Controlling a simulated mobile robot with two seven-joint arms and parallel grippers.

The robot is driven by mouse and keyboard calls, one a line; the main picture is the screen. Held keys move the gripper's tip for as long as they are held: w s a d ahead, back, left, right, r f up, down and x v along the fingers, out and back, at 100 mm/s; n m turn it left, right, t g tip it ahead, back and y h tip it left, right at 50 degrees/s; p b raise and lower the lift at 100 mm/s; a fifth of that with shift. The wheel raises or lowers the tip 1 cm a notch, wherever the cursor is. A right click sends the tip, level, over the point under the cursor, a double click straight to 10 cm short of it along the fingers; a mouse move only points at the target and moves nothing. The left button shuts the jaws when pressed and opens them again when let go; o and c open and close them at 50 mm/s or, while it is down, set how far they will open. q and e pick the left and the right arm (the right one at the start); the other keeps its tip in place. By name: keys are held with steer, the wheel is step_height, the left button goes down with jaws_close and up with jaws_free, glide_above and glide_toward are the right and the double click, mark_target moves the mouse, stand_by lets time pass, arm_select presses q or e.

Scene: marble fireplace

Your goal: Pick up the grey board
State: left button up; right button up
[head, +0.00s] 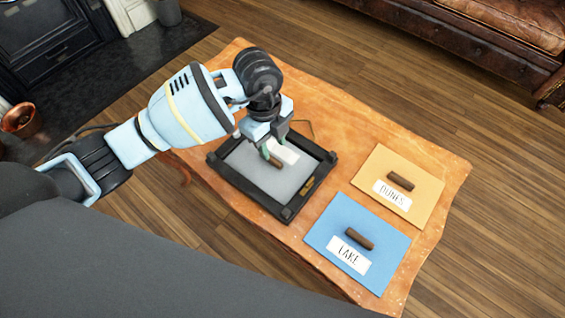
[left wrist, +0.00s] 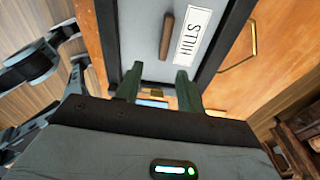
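The grey board (head: 250,178) lies inside a black frame (head: 247,203) on the table. It has a brown bar handle (head: 275,161) and a white label, which reads HILLS in the left wrist view (left wrist: 193,36). My left gripper (head: 267,149) is over the board, close to the handle, and partly covers the label in the head view. In the left wrist view its two fingers (left wrist: 158,82) stand apart with nothing between them, and the handle (left wrist: 167,37) shows beyond their tips. My right gripper is in neither view.
A blue board (head: 318,231) labelled LAKE and a tan board (head: 420,180) labelled DUNES, each with a brown handle, lie on the orange-brown table (head: 335,115) right of the frame. A leather sofa (head: 480,45) stands at the back right.

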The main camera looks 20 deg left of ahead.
mark_target(271, 160)
arm_select(q)
steer(key=shift+w+a+r+n+y, duration=0.15)
steer(key=shift+w+a+n+y, duration=0.15)
steer(key=shift+w+a+y, duration=0.35)
steer(key=shift+w+a+f+t+b, duration=0.2)
steer(key=shift+f+b, duration=0.1)
steer(key=shift+f, duration=0.2)
steer(key=shift+w+a+f+t+b, duration=0.15)
steer(key=shift+f+b, duration=0.1)
steer(key=shift+f, duration=0.5)
steer(key=shift+s+f, duration=0.15)
steer(key=shift+f, duration=0.25)
steer(key=f, duration=0.1)
steer(key=f+b, duration=0.2)
steer(key=f, duration=0.1)
steer(key=shift+s+d+f, duration=0.1)
steer(key=shift+s, duration=0.15)
steer(key=shift+c, duration=0.2)
jaws_close()
